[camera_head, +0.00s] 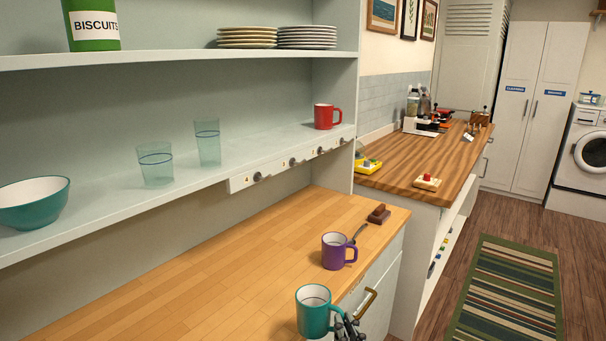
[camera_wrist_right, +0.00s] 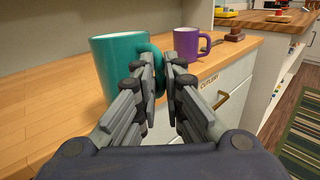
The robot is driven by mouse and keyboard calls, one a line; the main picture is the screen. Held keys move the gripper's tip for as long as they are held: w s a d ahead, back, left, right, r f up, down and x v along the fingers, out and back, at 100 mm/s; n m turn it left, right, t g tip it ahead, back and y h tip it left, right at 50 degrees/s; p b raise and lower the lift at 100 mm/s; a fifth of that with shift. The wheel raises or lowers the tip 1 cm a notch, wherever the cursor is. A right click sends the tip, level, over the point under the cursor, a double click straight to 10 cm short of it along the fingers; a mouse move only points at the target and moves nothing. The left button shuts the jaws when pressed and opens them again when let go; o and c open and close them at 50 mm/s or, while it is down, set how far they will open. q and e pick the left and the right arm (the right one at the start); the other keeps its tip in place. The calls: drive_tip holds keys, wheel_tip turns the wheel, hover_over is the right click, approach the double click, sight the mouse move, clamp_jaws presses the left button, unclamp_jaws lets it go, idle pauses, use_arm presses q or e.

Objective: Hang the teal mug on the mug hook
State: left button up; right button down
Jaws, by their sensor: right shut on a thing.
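The teal mug (camera_head: 312,314) is upright at the front edge of the wooden counter, at the bottom of the head view. My right gripper (camera_head: 347,327) is shut on its handle, on the mug's right side. In the wrist view the teal mug (camera_wrist_right: 113,62) stands left of the closed fingertips (camera_wrist_right: 162,75), which pinch the handle. I cannot tell whether its base touches the counter. No mug hangs there. My left gripper is out of view.
A purple mug (camera_head: 334,251) stands on the counter (camera_head: 220,270) beyond the teal one, with a dark utensil and a brown block (camera_head: 378,214) near it. Glasses, a teal bowl (camera_head: 33,201) and a red mug (camera_head: 323,117) stand on the shelf. The counter's left part is clear.

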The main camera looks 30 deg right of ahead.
drive_tip(key=s+a+r+n+t+y, duration=0.1)
drive_tip(key=s+a+n+y, duration=0.2)
drive_tip(key=a, duration=1.2)
drive_tip(key=s+y, duration=0.2)
drive_tip(key=s, duration=0.3)
drive_tip(key=shift+r+n+y, duration=0.4)
